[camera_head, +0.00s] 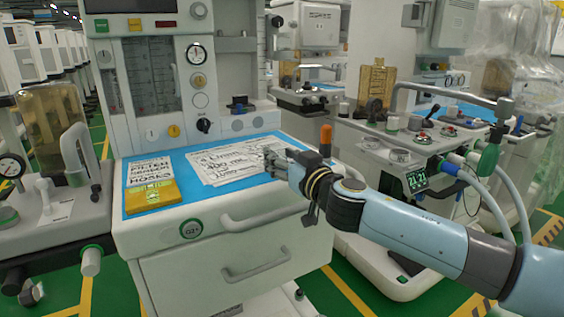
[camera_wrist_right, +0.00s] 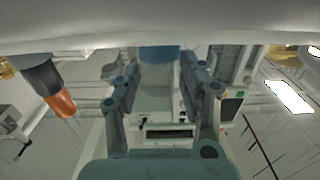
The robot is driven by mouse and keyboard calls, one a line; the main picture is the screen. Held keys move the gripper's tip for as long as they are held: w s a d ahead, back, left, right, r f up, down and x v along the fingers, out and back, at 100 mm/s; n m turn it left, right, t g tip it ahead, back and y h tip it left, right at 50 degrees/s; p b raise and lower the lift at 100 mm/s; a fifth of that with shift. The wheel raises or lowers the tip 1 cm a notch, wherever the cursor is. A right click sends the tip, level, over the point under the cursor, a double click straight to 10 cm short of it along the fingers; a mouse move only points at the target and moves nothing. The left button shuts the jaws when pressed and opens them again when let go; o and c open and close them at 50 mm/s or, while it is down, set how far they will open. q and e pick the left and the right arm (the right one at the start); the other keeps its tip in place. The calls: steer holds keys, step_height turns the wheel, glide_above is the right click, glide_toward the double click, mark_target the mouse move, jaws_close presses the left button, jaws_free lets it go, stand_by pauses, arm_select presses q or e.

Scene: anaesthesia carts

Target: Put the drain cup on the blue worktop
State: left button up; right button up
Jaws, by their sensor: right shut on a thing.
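The blue worktop (camera_head: 222,194) is the top of the white cart in the middle of the head view. My right gripper (camera_head: 272,162) reaches in from the right and is over the worktop's right part, by the written sheets. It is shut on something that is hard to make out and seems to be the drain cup. In the right wrist view the two fingers of my right gripper (camera_wrist_right: 162,95) stand apart with a pale shape between them. I cannot tell whether the held thing touches the worktop. My left gripper is not in view.
A yellow box (camera_head: 153,196) and a written card (camera_head: 148,169) lie on the worktop's left. Written sheets (camera_head: 222,163) cover much of its middle. An orange-topped post (camera_head: 326,137) stands right of the gripper. The worktop's front strip is bare.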

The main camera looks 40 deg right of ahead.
steer(key=shift+f, duration=0.1)
steer(key=o, duration=0.9)
steer(key=shift+o, duration=0.2)
